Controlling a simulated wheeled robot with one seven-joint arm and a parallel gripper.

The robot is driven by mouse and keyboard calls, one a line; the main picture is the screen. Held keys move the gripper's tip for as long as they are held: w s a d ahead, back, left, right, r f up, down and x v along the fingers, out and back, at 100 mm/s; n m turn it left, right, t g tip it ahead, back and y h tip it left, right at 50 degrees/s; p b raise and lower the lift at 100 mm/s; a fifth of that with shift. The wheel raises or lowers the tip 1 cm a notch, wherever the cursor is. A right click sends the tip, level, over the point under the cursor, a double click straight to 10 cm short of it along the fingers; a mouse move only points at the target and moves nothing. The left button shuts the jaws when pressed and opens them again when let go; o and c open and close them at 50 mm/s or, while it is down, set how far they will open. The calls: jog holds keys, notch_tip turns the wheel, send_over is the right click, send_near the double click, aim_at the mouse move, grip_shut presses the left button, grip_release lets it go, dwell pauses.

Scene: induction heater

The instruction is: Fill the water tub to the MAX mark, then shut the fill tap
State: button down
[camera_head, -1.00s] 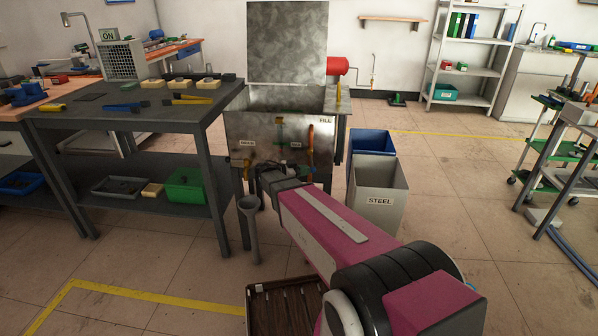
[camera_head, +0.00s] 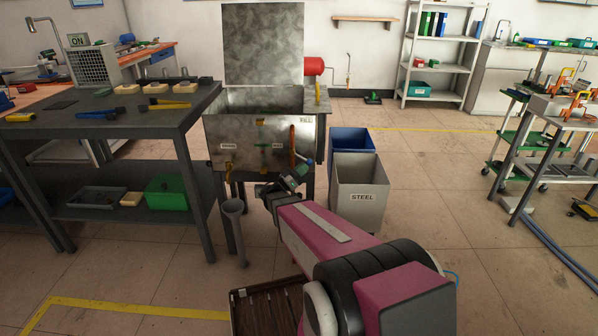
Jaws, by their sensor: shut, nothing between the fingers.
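The metal water tub (camera_head: 222,132) stands in the middle, with its tall back panel (camera_head: 263,45) upright. Its front carries a level gauge (camera_head: 261,134) with green and yellow parts, and a MAX label (camera_head: 277,146) beside it. I cannot make out the water level. The FILL label (camera_head: 306,121) is at the upper right, above an orange upright pipe (camera_head: 292,146); blue and red parts show near its lower end. A drain label (camera_head: 228,147) and yellow tap (camera_head: 228,168) are at the left. My gripper (camera_head: 291,181) is shut and empty, low before the tub's right front; its fingertips are unclear.
A dark workbench (camera_head: 100,128) with tools stands left of the tub. A grey funnel-topped stand (camera_head: 236,235) is in front of it. A grey STEEL bin (camera_head: 361,200) and a blue bin (camera_head: 350,139) stand at the right. The floor farther right is clear up to a trolley (camera_head: 565,160).

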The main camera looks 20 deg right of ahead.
aim_at(309, 162)
jog(key=shift+s+d+r, duration=0.2)
jog(key=shift+d+r, duration=0.45)
jog(key=shift+r, duration=0.2)
jog(key=shift+s+d+r, duration=0.2)
jog(key=shift+d+r, duration=0.45)
jog(key=shift+r, duration=0.15)
jog(key=shift+d+r, duration=0.1)
jog(key=shift+r, duration=0.2)
